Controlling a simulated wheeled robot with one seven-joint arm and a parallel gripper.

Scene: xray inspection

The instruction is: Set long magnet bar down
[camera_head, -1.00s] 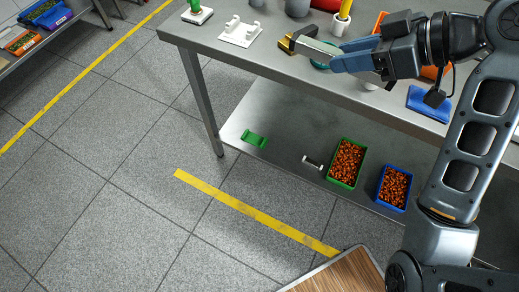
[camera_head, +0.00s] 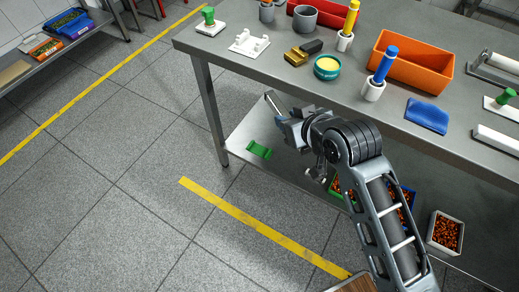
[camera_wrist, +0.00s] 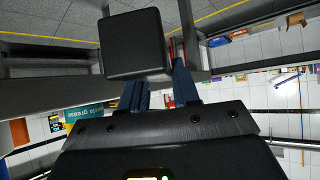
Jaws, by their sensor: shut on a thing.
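My gripper (camera_head: 282,116) is in front of the table's near edge, in the picture between the tabletop and the lower shelf. Its blue fingers in the wrist view (camera_wrist: 160,90) are shut on a bar. The bar's dark, squarish end (camera_wrist: 135,45) fills the upper left of the wrist view, just beyond the fingers. In the head view, a narrow, light grey part of the bar (camera_head: 271,101) sticks out up and left from the fingers. The rest of the bar is hidden by the gripper. I cannot see it touching any surface.
The steel table (camera_head: 225,50) carries a white cradle (camera_head: 250,43), a brass block (camera_head: 296,56), a green tin (camera_head: 327,67) and an orange bin (camera_head: 412,62). On the lower shelf (camera_head: 240,128) lies a green cradle (camera_head: 259,149). Bins of small orange parts stand behind my arm.

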